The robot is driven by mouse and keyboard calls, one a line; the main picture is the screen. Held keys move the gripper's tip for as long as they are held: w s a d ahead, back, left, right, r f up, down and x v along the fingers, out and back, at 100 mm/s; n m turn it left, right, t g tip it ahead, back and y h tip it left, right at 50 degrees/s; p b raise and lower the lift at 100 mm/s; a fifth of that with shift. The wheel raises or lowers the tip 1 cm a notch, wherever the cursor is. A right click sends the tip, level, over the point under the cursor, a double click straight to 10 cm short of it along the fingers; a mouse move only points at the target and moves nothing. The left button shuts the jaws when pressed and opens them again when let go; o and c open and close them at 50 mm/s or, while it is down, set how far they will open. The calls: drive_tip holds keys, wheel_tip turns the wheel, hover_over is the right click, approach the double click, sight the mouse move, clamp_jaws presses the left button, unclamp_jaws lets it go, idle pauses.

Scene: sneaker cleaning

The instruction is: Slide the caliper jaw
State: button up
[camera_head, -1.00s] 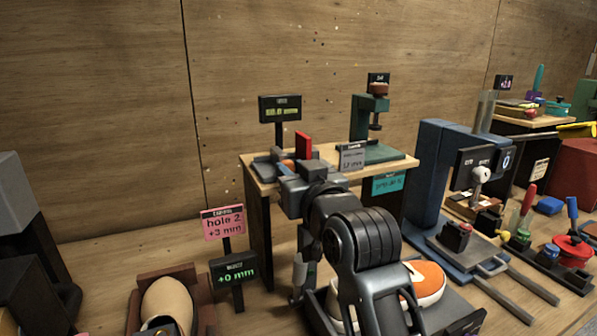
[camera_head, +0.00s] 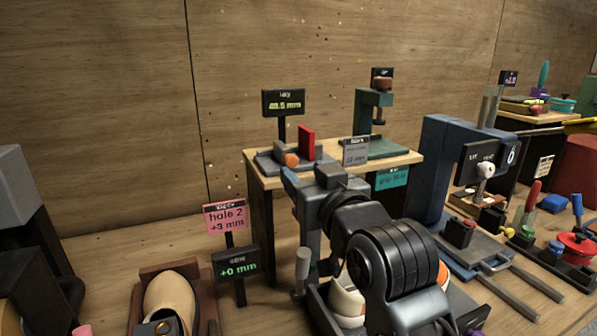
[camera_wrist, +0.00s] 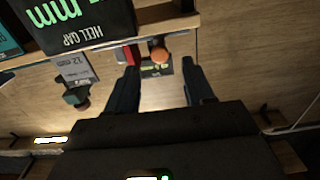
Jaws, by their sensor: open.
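The caliper stands on the raised wooden shelf (camera_head: 400,160). It has a grey base (camera_head: 268,161), an upright red jaw (camera_head: 307,142) and an orange knob (camera_head: 292,160). A dark display (camera_head: 283,103) behind it shows a green mm figure that is hard to read. My gripper (camera_head: 300,180) is just in front of and below the caliper, apart from it. In the wrist view the fingers of my gripper (camera_wrist: 163,88) are spread and empty. The orange knob (camera_wrist: 159,54) shows beyond the gap between them, with the red jaw (camera_wrist: 131,54) to its left, partly hidden.
A grey mm card (camera_head: 355,151) and a green press (camera_head: 375,125) stand right of the caliper. A heel-gap display (camera_wrist: 85,25) fills the wrist view's upper left. Below are a shoe (camera_head: 170,300) and a pink sign (camera_head: 226,217). The blue frame (camera_head: 434,165) stands right.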

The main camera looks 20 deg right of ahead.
drive_tip(key=shift+s, duration=1.65)
drive_tip(key=s+d+f+n+g, duration=0.1)
drive_tip(key=s+d+f, duration=0.1)
drive_tip(key=s+f, duration=0.7)
drive_tip(key=s+d+f+n, duration=0.1)
drive_tip(key=s+d+f, duration=0.1)
drive_tip(key=s+f, duration=0.6)
drive_tip(key=s+a+f+m+g, duration=0.1)
drive_tip(key=s, duration=1.1)
drive_tip(key=s+a+f+m+g, duration=0.1)
drive_tip(key=s+f, duration=0.1)
drive_tip(key=s, duration=1)
drive_tip(key=shift+s, duration=0.2)
